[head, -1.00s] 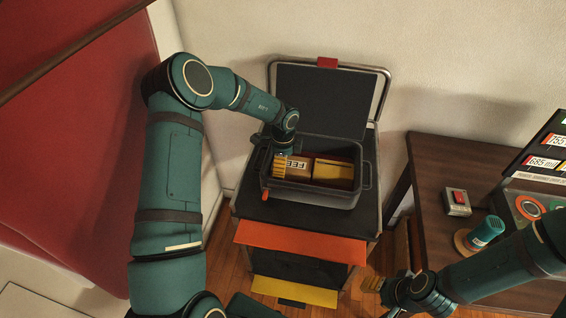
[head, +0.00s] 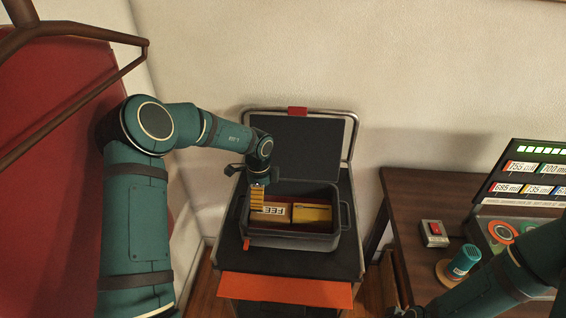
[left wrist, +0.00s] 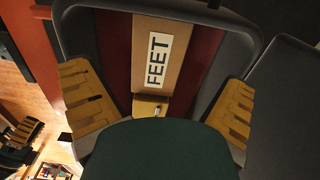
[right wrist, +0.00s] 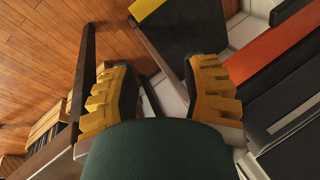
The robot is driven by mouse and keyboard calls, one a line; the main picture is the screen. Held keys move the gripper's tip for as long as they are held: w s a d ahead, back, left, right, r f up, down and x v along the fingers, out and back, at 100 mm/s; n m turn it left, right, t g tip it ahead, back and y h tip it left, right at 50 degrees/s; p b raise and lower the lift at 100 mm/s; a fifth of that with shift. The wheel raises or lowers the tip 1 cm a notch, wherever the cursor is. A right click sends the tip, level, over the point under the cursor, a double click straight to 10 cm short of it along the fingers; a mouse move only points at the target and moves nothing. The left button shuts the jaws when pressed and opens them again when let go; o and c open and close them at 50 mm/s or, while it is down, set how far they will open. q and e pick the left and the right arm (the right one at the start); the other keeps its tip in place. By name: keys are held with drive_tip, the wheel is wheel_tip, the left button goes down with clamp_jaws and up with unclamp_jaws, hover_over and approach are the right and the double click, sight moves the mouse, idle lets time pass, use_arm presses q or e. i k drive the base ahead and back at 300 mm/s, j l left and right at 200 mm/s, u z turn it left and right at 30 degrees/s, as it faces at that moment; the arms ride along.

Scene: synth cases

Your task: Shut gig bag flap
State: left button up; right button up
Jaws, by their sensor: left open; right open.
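I cannot tell for sure that this is the gig bag flap. An orange panel (head: 285,290) sticks out at the front below. A grey bin (head: 290,240) in front of the lid holds a box labelled FEET (head: 274,210) and a yellow-topped box (head: 312,213). My left gripper (head: 257,196) is open over the bin's left part; its fingers stand apart either side of the FEET box (left wrist: 158,62). My right gripper (right wrist: 162,88) is open and empty.
A dark wooden table (head: 410,200) on the right carries a red switch box (head: 434,232), a teal cylinder (head: 465,259) and a display panel (head: 535,180). A red surface (head: 60,130) and a dark rail (head: 70,32) are at the left. The wall is close behind the lid.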

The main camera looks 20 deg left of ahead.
sight(306, 149)
drive_tip(key=k+l, duration=0.3)
drive_tip(key=k, duration=0.15)
drive_tip(key=k+l, duration=0.35)
drive_tip(key=k, duration=0.1)
